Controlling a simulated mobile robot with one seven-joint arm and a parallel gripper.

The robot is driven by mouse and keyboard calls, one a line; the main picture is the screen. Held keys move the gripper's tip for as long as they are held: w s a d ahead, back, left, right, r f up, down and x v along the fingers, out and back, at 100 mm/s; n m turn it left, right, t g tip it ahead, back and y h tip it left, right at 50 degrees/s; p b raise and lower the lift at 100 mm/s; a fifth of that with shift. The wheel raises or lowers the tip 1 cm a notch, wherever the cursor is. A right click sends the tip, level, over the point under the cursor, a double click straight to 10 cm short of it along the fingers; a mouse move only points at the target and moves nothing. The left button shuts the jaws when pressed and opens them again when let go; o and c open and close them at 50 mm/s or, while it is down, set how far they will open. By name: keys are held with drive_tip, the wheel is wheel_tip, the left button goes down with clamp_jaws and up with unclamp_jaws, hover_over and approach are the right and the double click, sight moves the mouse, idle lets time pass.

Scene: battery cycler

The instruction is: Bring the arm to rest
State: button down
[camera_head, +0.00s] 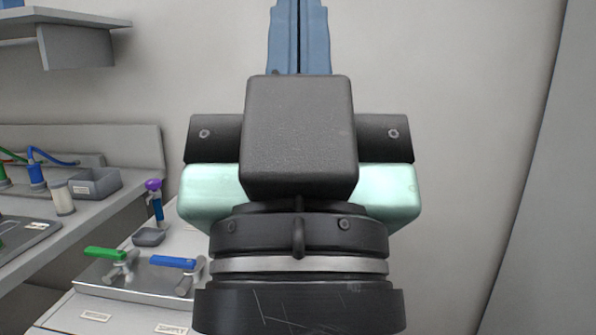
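My gripper (299,12) stands upright in the middle of the head view, large and close to the camera. Its two blue fingers point up and lie side by side, with only a thin dark line between them. It looks shut, and I see nothing held between the fingers. The very tips are cut off by the top edge of the picture. The dark grey gripper body and the wrist below hide the centre of the scene.
At left, a bench (118,212) carries a grey tray (95,183), a white-capped jar (62,198) and blue and green connectors. Lower, a metal plate holds a green-handled clamp (105,253) and a blue-handled clamp (173,262). A shelf (75,45) hangs above. Bare wall (475,130) fills the right.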

wheel_tip(320, 180, up, 26)
drive_tip(key=p, duration=2.3)
drive_tip(key=shift+r+p, duration=0.15)
drive_tip(key=shift+p, duration=0.25)
drive_tip(key=shift+a, duration=0.2)
